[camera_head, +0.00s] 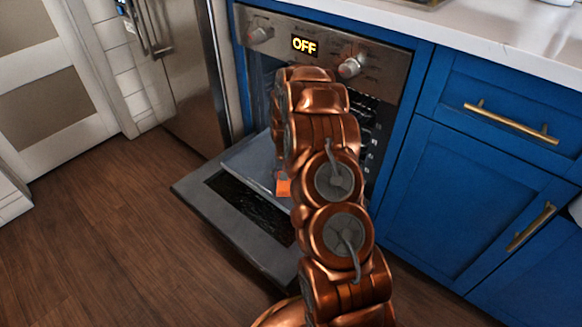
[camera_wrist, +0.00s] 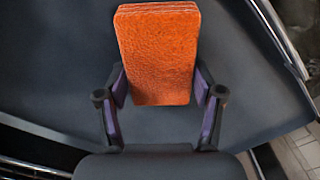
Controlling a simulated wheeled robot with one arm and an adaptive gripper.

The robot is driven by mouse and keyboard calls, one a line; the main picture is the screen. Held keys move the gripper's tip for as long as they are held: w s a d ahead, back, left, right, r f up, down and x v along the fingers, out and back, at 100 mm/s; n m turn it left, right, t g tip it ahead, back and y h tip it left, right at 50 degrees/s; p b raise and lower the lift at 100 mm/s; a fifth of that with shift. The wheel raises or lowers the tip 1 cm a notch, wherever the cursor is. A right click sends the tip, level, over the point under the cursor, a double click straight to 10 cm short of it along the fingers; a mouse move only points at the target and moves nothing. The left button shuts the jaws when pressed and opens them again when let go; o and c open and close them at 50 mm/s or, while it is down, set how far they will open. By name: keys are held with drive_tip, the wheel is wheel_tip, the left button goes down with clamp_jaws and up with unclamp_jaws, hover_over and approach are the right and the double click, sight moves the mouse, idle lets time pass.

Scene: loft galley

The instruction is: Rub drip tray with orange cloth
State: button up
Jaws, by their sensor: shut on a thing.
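The orange cloth (camera_wrist: 158,52) is a thick folded block between the fingers of my gripper (camera_wrist: 160,95) in the wrist view. My gripper is shut on its lower part, with a purple-lined finger at each side. Below the cloth is a flat dark grey surface that looks like the drip tray (camera_wrist: 60,75). I cannot tell if the cloth touches it. In the head view the grey tray (camera_head: 247,157) lies over the lowered oven door, and a small orange corner of the cloth (camera_head: 283,186) shows beside my arm. My arm hides the gripper and much of the tray there.
The oven door (camera_head: 235,228) is open and lowered. The oven panel (camera_head: 325,48) reads OFF. Blue cabinets (camera_head: 460,200) with brass handles stand at right, a steel fridge (camera_head: 180,70) at left. Wood floor (camera_head: 110,230) is clear at left. Metal rack rails (camera_wrist: 280,40) flank the tray.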

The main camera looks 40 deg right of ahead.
drive_tip(key=shift+s+a, duration=0.15)
drive_tip(key=shift+a, duration=0.3)
wheel_tip(320, 180, up, 2)
drive_tip(key=shift+d+r+p, duration=0.1)
drive_tip(key=shift+r+p, duration=0.15)
drive_tip(key=shift+p, duration=0.15)
drive_tip(key=shift+r+p, duration=1.05)
drive_tip(key=shift+r, duration=1.75)
